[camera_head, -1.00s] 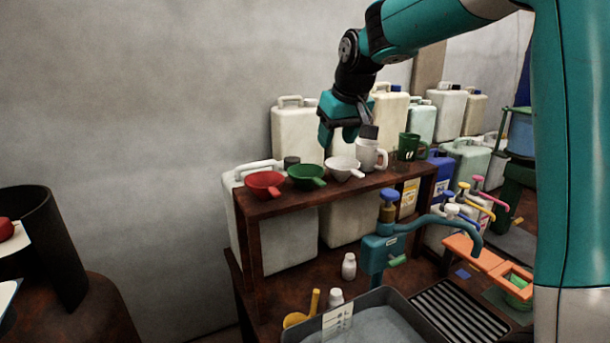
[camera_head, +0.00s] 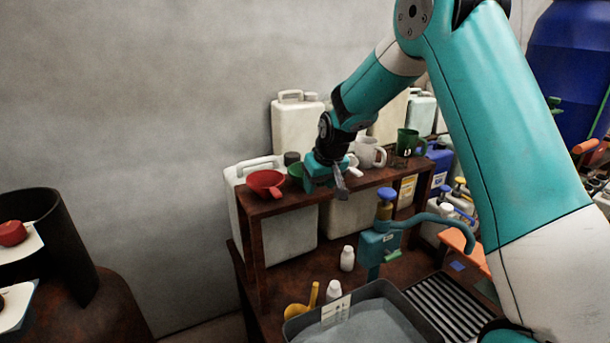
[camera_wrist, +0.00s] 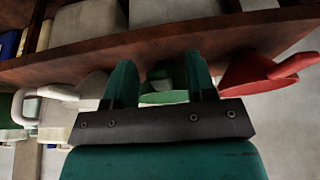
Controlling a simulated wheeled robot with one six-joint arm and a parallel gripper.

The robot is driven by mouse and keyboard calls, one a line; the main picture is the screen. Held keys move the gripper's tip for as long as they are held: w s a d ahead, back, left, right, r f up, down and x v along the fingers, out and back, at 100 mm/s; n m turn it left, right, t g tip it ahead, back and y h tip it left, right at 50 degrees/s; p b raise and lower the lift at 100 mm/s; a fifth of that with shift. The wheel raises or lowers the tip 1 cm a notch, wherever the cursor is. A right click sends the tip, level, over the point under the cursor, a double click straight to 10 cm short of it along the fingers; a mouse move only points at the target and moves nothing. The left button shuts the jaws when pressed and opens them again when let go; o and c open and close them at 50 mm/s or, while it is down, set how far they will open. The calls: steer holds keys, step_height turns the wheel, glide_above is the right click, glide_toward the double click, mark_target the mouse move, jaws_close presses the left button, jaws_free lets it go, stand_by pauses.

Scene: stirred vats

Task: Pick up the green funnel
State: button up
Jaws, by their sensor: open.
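The green funnel (camera_head: 295,171) sits on the raised brown shelf, between a red funnel and a white one. In the head view my gripper covers most of it. In the wrist view part of the green funnel (camera_wrist: 163,98) shows between my two fingers, beyond the dark palm edge. My gripper (camera_head: 326,184) is at the shelf's front, at about funnel height; its open fingers (camera_wrist: 160,74) also show in the wrist view. I cannot tell whether they touch the funnel.
The red funnel (camera_head: 266,182) is close on the left. The white funnel (camera_head: 354,166), a white mug (camera_head: 371,153) and a green mug (camera_head: 408,142) stand to the right. The shelf edge (camera_head: 300,202) runs below my gripper. A teal pump (camera_head: 380,245) stands in front.

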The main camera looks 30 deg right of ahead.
jaws_close()
stand_by(0.3)
